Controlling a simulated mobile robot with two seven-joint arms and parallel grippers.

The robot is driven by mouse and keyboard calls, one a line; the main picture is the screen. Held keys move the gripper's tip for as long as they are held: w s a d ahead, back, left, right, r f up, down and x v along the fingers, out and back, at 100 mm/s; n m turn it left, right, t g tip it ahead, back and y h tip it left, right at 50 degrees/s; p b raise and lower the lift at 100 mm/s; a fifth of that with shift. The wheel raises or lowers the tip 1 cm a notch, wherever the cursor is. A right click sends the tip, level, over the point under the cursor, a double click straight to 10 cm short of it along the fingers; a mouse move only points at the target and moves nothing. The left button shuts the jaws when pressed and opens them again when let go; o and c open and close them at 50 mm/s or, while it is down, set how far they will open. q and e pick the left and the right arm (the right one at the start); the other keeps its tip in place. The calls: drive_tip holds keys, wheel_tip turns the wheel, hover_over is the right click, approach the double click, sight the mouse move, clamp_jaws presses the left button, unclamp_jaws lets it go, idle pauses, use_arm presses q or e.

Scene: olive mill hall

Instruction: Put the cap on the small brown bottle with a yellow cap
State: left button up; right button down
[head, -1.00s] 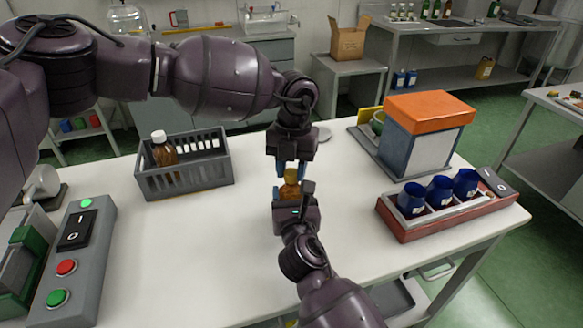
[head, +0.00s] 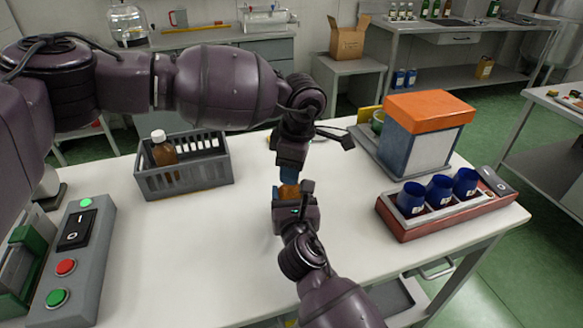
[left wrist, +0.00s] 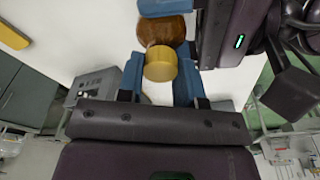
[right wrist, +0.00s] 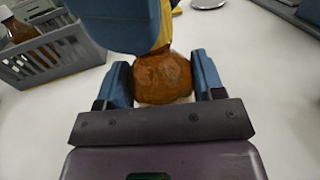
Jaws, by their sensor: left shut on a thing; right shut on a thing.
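The small brown bottle (head: 289,191) is held upright in my right gripper (head: 294,200), above the middle of the table. It also shows between the right fingers in the right wrist view (right wrist: 162,80). The yellow cap (left wrist: 160,64) is between the blue fingers of my left gripper (left wrist: 160,80), which is shut on it. My left gripper (head: 289,178) reaches down from above, directly over the bottle. The cap is at the bottle's top, mostly hidden by a left finger in the right wrist view. I cannot tell whether it is seated or threaded.
A grey crate (head: 187,184) with a white-capped brown bottle (head: 163,150) stands left. A red tray (head: 405,232) with blue cups and an orange-topped box (head: 430,110) stand right. A switch panel (head: 75,250) is front left.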

use_arm(q)
drive_tip(key=o, duration=0.9)
drive_tip(key=shift+r, duration=2.3)
drive_tip(key=shift+f, duration=0.1)
drive_tip(key=shift+c, duration=0.3)
